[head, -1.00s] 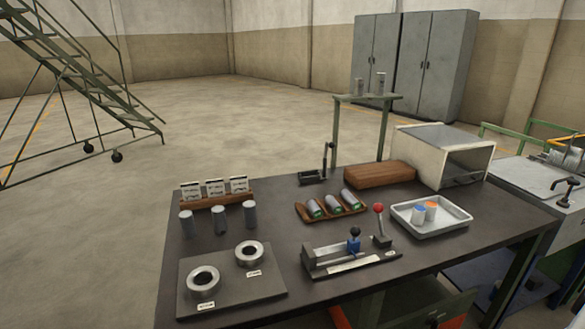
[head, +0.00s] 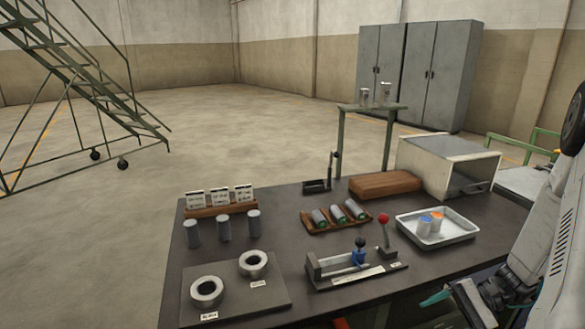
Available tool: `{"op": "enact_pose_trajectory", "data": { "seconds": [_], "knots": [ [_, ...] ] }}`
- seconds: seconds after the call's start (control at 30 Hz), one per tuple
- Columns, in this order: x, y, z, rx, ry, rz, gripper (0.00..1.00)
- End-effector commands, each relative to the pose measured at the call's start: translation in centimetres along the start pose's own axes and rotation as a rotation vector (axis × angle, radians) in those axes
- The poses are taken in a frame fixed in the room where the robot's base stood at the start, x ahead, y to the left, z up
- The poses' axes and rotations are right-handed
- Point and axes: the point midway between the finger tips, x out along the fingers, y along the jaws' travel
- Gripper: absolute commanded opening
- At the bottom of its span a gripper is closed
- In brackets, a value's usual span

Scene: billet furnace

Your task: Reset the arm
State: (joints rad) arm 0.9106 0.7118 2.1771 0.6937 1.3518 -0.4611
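My arm reaches in at the right edge, grey and white, in front of the table's right side. My gripper (head: 458,303) is low at the lower right, just off the front right edge of the dark table (head: 350,240). A teal tip and a grey part of it show. The frame edge and the arm cut off the rest, so I cannot tell whether its fingers are apart. I see nothing held in it.
On the table are a two-ring plate (head: 235,293), upright grey cylinders (head: 223,228), a brown rack (head: 338,216) of cylinders, a lever fixture (head: 352,268), a white tray (head: 437,238), a wooden block (head: 386,185) and an open-fronted box (head: 448,165). Open floor (head: 210,125) lies behind.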

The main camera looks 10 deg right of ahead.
Motion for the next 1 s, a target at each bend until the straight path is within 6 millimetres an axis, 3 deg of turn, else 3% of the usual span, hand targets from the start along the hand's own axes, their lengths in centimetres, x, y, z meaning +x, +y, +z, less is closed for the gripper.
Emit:
{"op": "enact_pose_trajectory", "data": {
  "seconds": [0.1,0.4,0.77,1.0],
  "knots": [
    [0.2,-2.1,4.0,-0.028,0.017,0.18,0.69],
    [0.9,-5.0,12.8,-0.132,0.135,0.573,0.69],
    [1.7,-6.4,22.0,-0.386,0.362,0.918,0.69],
    [2.5,-6.9,27.3,-0.655,0.504,1.051,0.69]
  ]
}}
